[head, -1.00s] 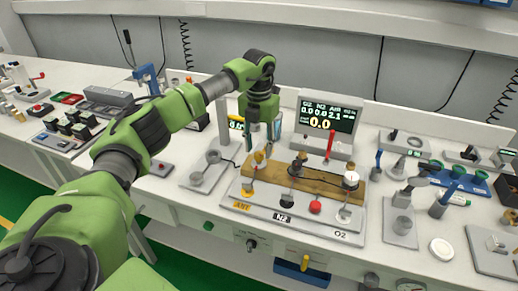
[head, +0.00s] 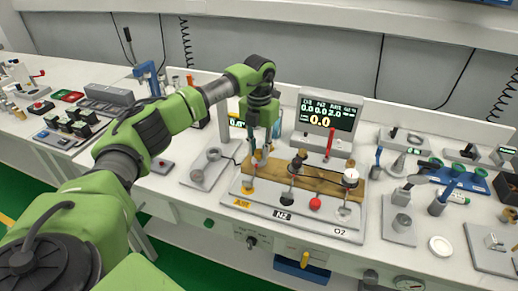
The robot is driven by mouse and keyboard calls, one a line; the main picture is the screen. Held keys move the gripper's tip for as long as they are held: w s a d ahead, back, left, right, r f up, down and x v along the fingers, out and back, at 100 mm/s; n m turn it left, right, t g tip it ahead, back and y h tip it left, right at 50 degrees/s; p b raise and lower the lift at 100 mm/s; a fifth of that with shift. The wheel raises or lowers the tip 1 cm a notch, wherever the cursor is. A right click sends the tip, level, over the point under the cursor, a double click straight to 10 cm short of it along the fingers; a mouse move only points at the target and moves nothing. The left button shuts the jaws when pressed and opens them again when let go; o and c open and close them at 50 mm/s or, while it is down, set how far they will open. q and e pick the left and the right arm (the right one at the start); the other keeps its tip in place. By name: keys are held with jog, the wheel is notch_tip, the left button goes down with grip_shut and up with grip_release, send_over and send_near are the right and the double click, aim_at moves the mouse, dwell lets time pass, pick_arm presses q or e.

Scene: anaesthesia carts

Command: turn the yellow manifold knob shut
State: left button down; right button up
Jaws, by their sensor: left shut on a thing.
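The manifold (head: 322,189) is a wooden block on a grey base with labels AIR, N2 and O2 along its front. The yellow knob (head: 257,156) is at its left end, mostly hidden by my fingers. My left gripper (head: 261,150) points down from above and is shut on the yellow knob. A black knob (head: 298,162) and a white knob (head: 350,177) stand further right on the block. A display (head: 328,115) behind shows several figures, with a large yellow 0.0. My right gripper is not in view.
A red lever (head: 331,141) stands between the block and the display. A grey stand (head: 206,169) is close on the left. Grey fixtures (head: 401,222) and blue-handled tools crowd the right. A round white disc (head: 440,247) lies near the front edge.

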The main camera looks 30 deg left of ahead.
aim_at(259, 151)
pick_arm(q)
jog(key=m, duration=0.4)
jog(key=shift+m, duration=0.4)
jog(key=m, duration=0.5)
jog(key=shift+w, duration=0.1)
dwell(0.4)
jog(key=c, duration=1.8)
grip_release()
jog(key=shift+r, duration=0.25)
notch_tip(259, 151, up, 12)
jog(key=shift+f, duration=0.2)
